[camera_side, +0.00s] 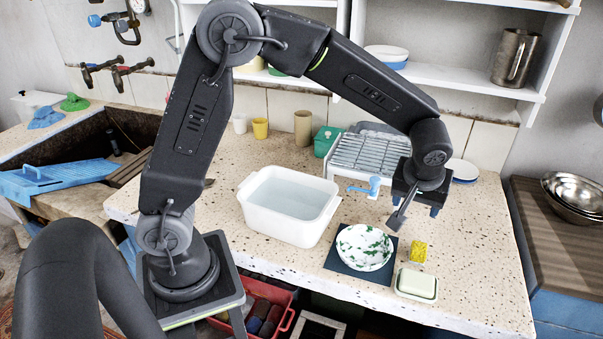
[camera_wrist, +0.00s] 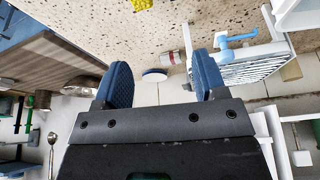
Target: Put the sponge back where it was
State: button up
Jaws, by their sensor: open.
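The yellow sponge (camera_side: 419,251) rests on the speckled countertop, just right of the plate and behind the soap dish (camera_side: 416,286). In the wrist view only a sliver of the yellow sponge (camera_wrist: 88,3) shows at the top edge. The white plate with green marks (camera_side: 364,247) lies on a dark blue mat (camera_side: 336,263). My gripper (camera_side: 416,212) is open and empty, above the counter and behind the sponge, apart from it. In the wrist view its two blue fingers (camera_wrist: 162,78) are spread with nothing between them.
A white basin of water (camera_side: 288,205) stands left of the plate. A metal dish rack (camera_side: 367,153) stands behind, with a blue object (camera_side: 374,187) at its front. The counter right of the sponge is clear. Metal bowls (camera_side: 572,192) stand on the wooden surface at far right.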

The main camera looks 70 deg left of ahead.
jog(key=s+a+r+m+t+h, duration=0.1)
jog(key=s+a+r+m, duration=0.3)
jog(key=s+r, duration=0.7)
jog(key=s+a+m+t+h, duration=0.1)
jog(key=s+m, duration=0.2)
jog(key=s, duration=1)
jog(key=shift+s+f+m+h, duration=0.15)
jog(key=shift+f+m+h, duration=0.05)
jog(key=shift+m+h, duration=0.1)
